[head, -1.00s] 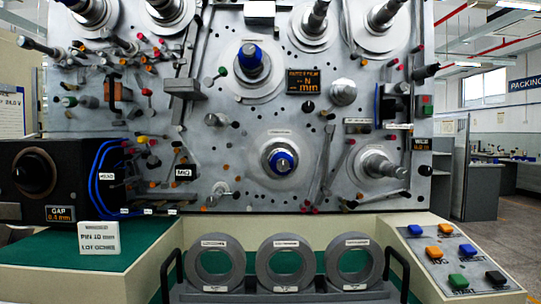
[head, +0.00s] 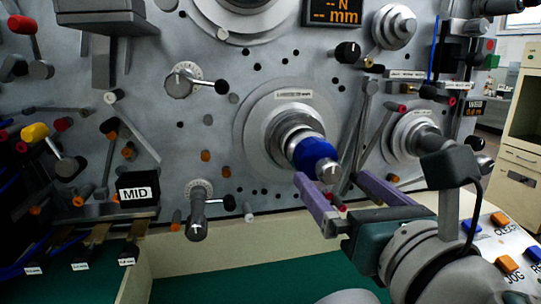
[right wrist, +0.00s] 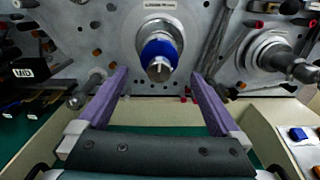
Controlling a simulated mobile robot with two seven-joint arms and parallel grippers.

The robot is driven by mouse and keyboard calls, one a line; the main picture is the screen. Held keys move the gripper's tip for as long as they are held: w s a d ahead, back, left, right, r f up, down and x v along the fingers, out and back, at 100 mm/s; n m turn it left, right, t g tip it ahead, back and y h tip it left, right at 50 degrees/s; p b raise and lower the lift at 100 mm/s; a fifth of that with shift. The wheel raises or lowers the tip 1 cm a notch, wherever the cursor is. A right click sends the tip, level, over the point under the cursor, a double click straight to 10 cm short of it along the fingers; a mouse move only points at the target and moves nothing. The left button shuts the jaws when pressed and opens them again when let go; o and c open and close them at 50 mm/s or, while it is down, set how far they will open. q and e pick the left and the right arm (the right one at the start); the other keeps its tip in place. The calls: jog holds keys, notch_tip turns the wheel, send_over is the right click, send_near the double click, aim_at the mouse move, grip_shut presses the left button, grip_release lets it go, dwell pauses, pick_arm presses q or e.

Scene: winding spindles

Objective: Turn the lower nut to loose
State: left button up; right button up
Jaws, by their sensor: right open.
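The lower nut (head: 315,156) is blue and sits on the lower spindle (head: 291,134), with the silver shaft end sticking out in front of it. In the right wrist view the blue nut (right wrist: 157,50) is seen nearly end-on, just beyond the fingertips and near the middle between them. My right gripper (head: 330,178) has purple fingers spread wide, just in front of and slightly below the nut. The fingers appear empty and apart from the nut. Both fingers also show in the right wrist view (right wrist: 159,76). My left gripper is not in view.
Another spindle (head: 420,136) stands to the right. Black-handled levers (head: 197,215) and small pegs stick out of the panel on the left. A sloped button console (head: 510,245) is at lower right. A green surface (head: 250,280) lies below the panel.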

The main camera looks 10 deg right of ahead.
aim_at(320, 158)
jog(key=w, duration=0.6)
jog(key=shift+w+a, duration=0.15)
jog(key=shift+w, duration=0.15)
jog(key=c, duration=1.3)
